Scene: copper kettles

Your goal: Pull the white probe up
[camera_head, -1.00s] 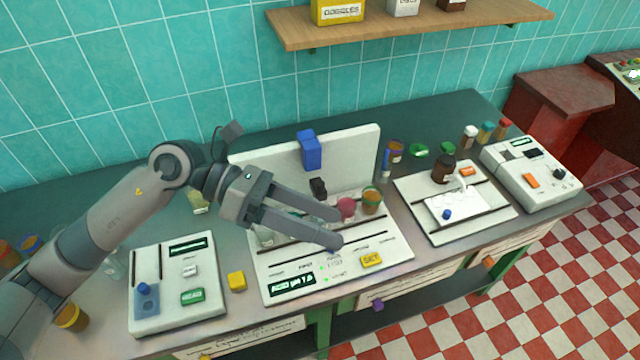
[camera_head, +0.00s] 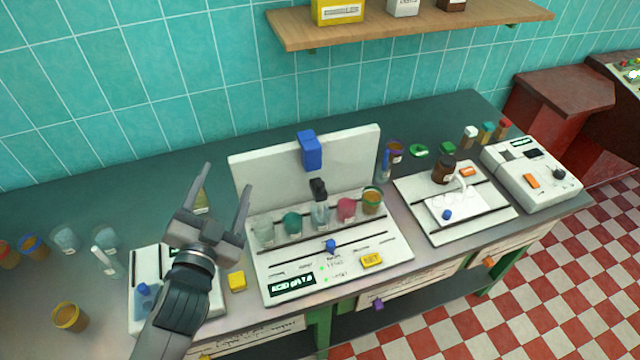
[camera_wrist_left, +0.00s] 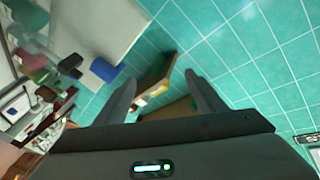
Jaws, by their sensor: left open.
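My left gripper (camera_head: 228,178) is open and empty, fingers pointing up and away, left of the central white meter (camera_head: 255,188). The meter has a blue block (camera_head: 309,150) on its back panel and a black holder (camera_head: 318,189) below it. A pale, clear stem (camera_head: 321,214) hangs under the holder at a glass in the row of cups; I cannot tell whether this is the white probe. A thin white rod (camera_head: 103,256) leans in a glass at the far left. In the left wrist view, the open fingers (camera_wrist_left: 163,88) have nothing between them.
Several cups stand on the meter, including a pink one (camera_head: 346,209) and a teal one (camera_head: 292,222). A yellow block (camera_head: 237,281) lies beside the meter. A scale (camera_head: 456,206) and a white device (camera_head: 528,172) stand at right. A wooden shelf (camera_head: 410,28) hangs above.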

